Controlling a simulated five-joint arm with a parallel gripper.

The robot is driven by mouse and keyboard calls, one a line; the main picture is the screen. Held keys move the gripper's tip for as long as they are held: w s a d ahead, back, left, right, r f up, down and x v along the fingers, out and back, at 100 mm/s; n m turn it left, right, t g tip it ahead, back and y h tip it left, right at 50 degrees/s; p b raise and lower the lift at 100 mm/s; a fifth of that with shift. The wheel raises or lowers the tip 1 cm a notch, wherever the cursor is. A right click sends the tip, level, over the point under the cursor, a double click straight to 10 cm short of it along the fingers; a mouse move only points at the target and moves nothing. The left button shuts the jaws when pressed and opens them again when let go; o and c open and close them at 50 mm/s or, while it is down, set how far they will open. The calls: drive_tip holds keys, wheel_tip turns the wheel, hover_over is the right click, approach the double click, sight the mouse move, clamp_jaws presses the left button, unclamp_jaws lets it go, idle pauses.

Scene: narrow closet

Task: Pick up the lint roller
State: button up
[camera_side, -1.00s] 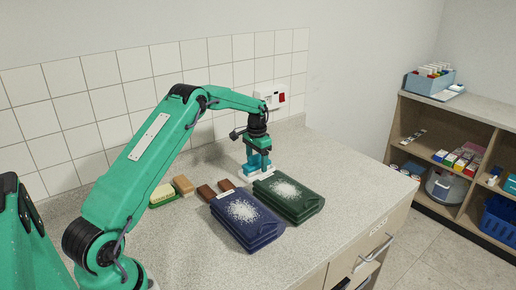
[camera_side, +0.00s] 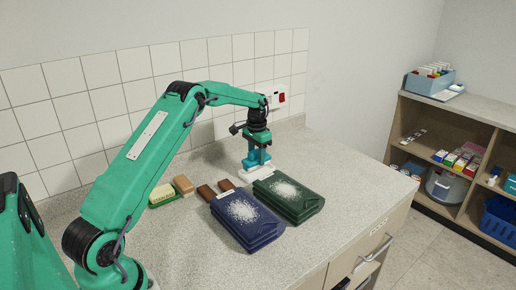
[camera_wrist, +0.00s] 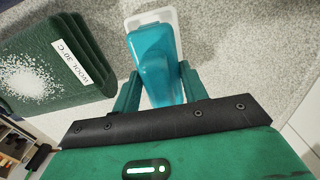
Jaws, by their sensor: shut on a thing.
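The lint roller has a teal handle and a white end. In the wrist view the lint roller (camera_wrist: 152,58) stands between my two green fingers, its white end beyond the fingertips. My gripper (camera_wrist: 158,85) is shut on the teal part. In the side view my gripper (camera_side: 258,157) points down at the back of the counter, behind the dark green folded cloth. The white part of the lint roller (camera_side: 255,173) shows below the fingers, at or just above the counter; I cannot tell if it touches.
The dark green folded cloth (camera_side: 290,197) and a navy one (camera_side: 247,219), both with white specks, lie in front. Brown blocks (camera_side: 206,192) and a green-backed brush (camera_side: 163,194) lie to the left. A tiled wall (camera_side: 150,75) stands behind. The right part of the counter (camera_side: 345,165) is clear.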

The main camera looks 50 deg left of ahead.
drive_tip(key=shift+d+r, duration=0.2)
drive_tip(key=shift+r, duration=1)
drive_tip(key=s+d+r, duration=0.1)
drive_tip(key=d+r, duration=0.5)
drive_tip(key=d, duration=0.5)
drive_tip(key=shift+s+r, duration=0.2)
drive_tip(key=shift+r, duration=0.1)
drive_tip(key=shift+d, duration=0.1)
drive_tip(key=o, duration=0.5)
drive_tip(key=c, duration=0.3)
drive_tip(key=s+d, duration=0.4)
drive_tip(key=s, duration=0.1)
drive_tip(key=s+d+r, duration=0.1)
drive_tip(key=s+d, duration=0.3)
drive_tip(key=s, duration=0.2)
drive_tip(key=s+d+r, duration=0.1)
drive_tip(key=s+d, duration=0.4)
drive_tip(key=s, duration=0.1)
drive_tip(key=shift+s+r, duration=0.15)
drive_tip(key=shift+r, duration=0.05)
drive_tip(key=shift+c, duration=0.2)
